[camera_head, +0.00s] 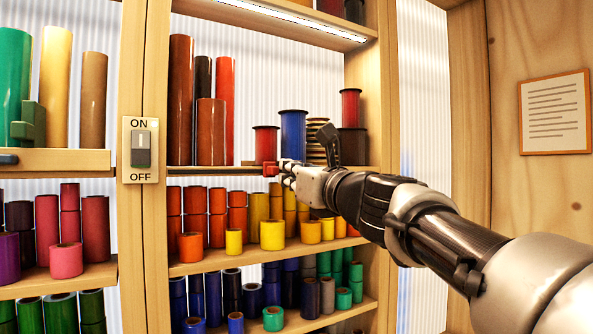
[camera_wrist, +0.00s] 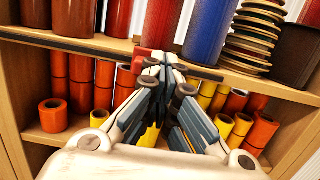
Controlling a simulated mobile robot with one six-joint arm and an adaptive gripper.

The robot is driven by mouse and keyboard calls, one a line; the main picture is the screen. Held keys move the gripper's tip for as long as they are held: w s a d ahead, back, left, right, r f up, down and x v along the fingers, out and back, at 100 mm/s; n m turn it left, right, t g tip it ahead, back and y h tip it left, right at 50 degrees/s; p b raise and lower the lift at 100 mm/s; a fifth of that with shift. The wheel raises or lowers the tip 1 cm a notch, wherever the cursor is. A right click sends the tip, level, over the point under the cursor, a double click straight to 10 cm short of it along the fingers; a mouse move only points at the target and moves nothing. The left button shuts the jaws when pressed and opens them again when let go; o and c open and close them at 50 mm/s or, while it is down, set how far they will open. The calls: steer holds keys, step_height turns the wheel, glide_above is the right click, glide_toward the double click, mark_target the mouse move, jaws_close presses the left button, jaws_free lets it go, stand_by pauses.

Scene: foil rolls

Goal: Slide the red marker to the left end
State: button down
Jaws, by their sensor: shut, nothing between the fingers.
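The red marker (camera_head: 270,168) is a small red block on a dark rail (camera_head: 215,171) along the front edge of the middle shelf. It sits toward the right part of the rail's visible length. My gripper (camera_head: 283,171) is shut and empty, with its fingertips just right of the marker. In the wrist view the marker (camera_wrist: 141,58) shows left of and partly behind my closed fingertips (camera_wrist: 162,62). They look very close to it; I cannot tell whether they touch. The rail (camera_wrist: 205,72) also shows right of the fingertips there.
Red, blue and brown rolls (camera_head: 293,134) stand on the shelf behind the rail. Orange and yellow rolls (camera_head: 272,235) fill the shelf below. An ON/OFF switch (camera_head: 141,149) is on the post at left. The space in front of the rail's left part is clear.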

steer(key=shift+s+a+b, duration=0.15)
steer(key=shift+s+a, duration=0.55)
steer(key=shift+a, duration=0.35)
steer(key=shift+s+a+b, duration=0.15)
steer(key=shift+s+a, duration=0.5)
steer(key=shift+a, duration=0.35)
steer(key=shift+s+a, duration=0.1)
steer(key=shift+s+a, duration=0.75)
steer(key=shift+a, duration=0.35)
steer(key=shift+s+a, duration=0.75)
steer(key=shift+a, duration=0.45)
steer(key=shift+s+a+b, duration=0.25)
steer(key=shift+s+a, duration=0.55)
steer(key=shift+a, duration=0.3)
steer(key=shift+s+a+b, duration=0.2)
steer(key=shift+s+a, duration=0.55)
steer(key=shift+a, duration=0.35)
steer(key=shift+s+a, duration=0.3)
steer(key=shift+a, duration=0.15)
steer(key=shift+w+d, duration=0.1)
steer(key=shift+d, duration=0.05)
